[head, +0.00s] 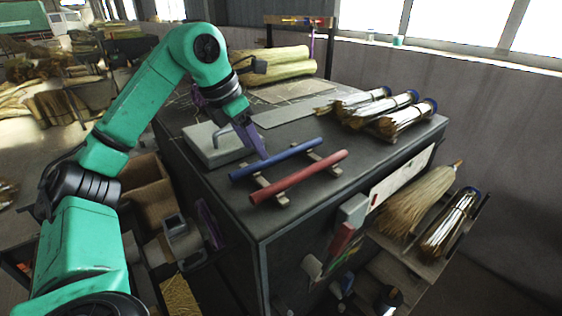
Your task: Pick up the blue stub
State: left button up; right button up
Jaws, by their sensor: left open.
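The blue stub (276,160) is a slim rod lying across small wooden rests on the dark bench top (224,195). A similar red stub (299,178) lies nearly parallel in front of it on the same rests. My left gripper (260,153), with purple fingers, points down just behind the blue stub, close to its left half. It is open, and the stub still lies on its rests. The near finger hides part of the gap, so I cannot tell whether it touches the stub. My right gripper is not in view.
A grey block with a bent rod (212,147) stands left of my left gripper. Several bound bundles (405,117) lie at the bench's right rear. Straw bundles (275,66) lie at the back. A side shelf holds a straw broom (418,200). The bench's front corner is clear.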

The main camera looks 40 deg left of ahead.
aim_at(261, 162)
pick_arm(q)
jog(key=x, duration=0.4)
jog(key=shift+s+f+p, duration=0.1)
jog(key=shift+f+p, duration=0.15)
jog(key=shift+p, duration=0.05)
jog(key=shift+s+d, duration=0.15)
jog(key=shift+d, duration=0.1)
jog(key=c, duration=0.3)
jog(key=shift+a, duration=0.2)
grip_shut()
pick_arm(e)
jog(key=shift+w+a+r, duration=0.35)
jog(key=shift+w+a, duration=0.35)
pick_arm(q)
jog(key=shift+d, duration=0.1)
